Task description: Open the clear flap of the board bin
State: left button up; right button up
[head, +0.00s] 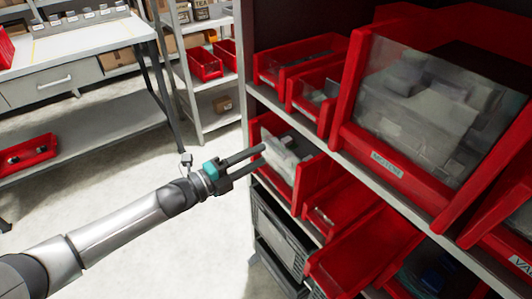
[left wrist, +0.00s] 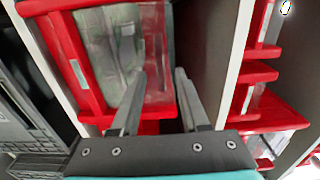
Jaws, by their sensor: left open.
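The board bin (left wrist: 68,60) is a red bin with a clear flap (left wrist: 158,45) across its front in the left wrist view; greenish boards (left wrist: 105,55) show through it. In the head view a red bin with pale contents (head: 285,155) is on the shelf just beyond my left gripper (head: 263,156). That gripper is open, its two fingers apart and pointing at the bin. In the left wrist view the gripper (left wrist: 158,74) has one finger in front of the flap and the other by the bin's right side. I cannot tell whether they touch. My right gripper is not in view.
A large red bin labelled MOTOR (head: 387,163) with a clear front stands on the shelf above. Smaller red bins (head: 340,205) sit beside and below. A dark grey crate (head: 278,228) is underneath. The floor (head: 190,255) left of the rack is clear.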

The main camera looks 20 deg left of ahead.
aim_at(272, 150)
pick_arm(q)
jog(key=shift+x, duration=1.7)
grip_shut()
